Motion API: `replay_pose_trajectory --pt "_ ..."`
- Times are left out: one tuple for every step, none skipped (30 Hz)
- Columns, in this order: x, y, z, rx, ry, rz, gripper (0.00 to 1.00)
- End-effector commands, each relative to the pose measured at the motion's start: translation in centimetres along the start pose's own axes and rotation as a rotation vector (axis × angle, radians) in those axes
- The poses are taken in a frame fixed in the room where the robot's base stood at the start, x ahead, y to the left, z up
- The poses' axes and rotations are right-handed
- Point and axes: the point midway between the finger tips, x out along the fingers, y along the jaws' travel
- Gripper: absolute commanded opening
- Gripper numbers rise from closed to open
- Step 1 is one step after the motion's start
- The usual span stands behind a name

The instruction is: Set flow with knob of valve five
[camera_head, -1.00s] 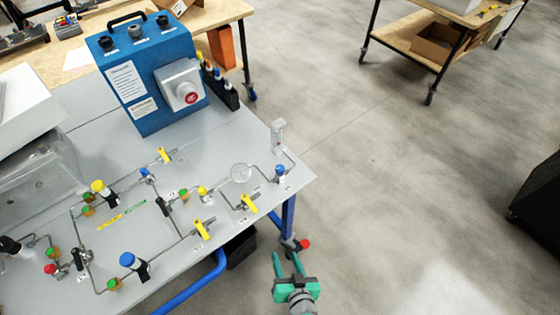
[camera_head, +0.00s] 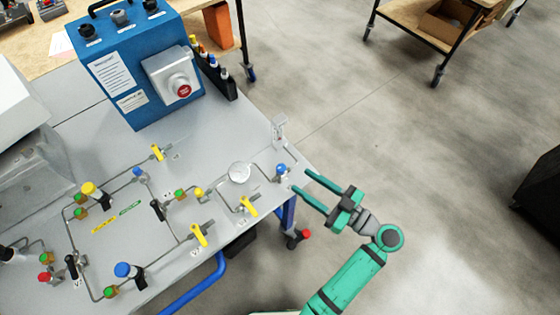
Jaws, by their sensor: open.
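The grey panel (camera_head: 220,140) carries thin metal tubing with several valves. A blue knob (camera_head: 281,169) stands at the panel's right edge, beside a small clear flow meter (camera_head: 279,128). The valve labels are too small to read surely, so I cannot confirm which is valve five. My gripper (camera_head: 301,181) is open and empty, its two green fingers pointing left toward this blue knob. The fingertips are at the panel's right edge, apart from the knob in the picture. Another blue knob (camera_head: 122,270) sits at the lower left of the panel.
Yellow-handled valves (camera_head: 248,206) and a round gauge (camera_head: 239,173) lie left of the blue knob. A blue box with a red button (camera_head: 135,70) stands behind. A blue table leg (camera_head: 289,212) is below the edge.

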Motion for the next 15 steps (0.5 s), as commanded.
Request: replay_pose_trajectory --pt "0.7 -0.1 0.0 0.001 0.0 -0.001 0.42" --pt "1.1 -0.1 0.0 0.002 0.0 -0.001 0.42" --pt "1.7 -0.1 0.0 0.002 0.0 0.001 0.42" --pt "2.3 -0.1 0.0 0.002 0.0 0.0 0.42" --pt "2.8 -0.1 0.0 0.002 0.0 0.0 0.42" --pt "3.6 -0.1 0.1 0.002 -0.001 0.0 0.42" --pt "4.2 -0.1 0.1 0.002 -0.001 0.0 0.42" --pt "4.8 -0.1 0.0 0.002 0.0 -0.001 0.42" --pt "5.5 -0.1 0.0 0.002 0.0 -0.002 0.42" --pt "6.0 -0.1 0.0 0.002 0.0 -0.002 0.42" --pt "6.5 -0.1 0.1 0.002 -0.001 -0.003 0.42" --pt "7.1 -0.1 0.1 0.002 -0.001 -0.002 0.42" --pt "7.6 -0.2 0.1 0.002 -0.001 -0.003 0.42" --pt "8.0 -0.2 0.1 0.002 -0.001 -0.004 0.42" --pt "8.4 -0.2 0.1 0.003 -0.001 -0.003 0.42"
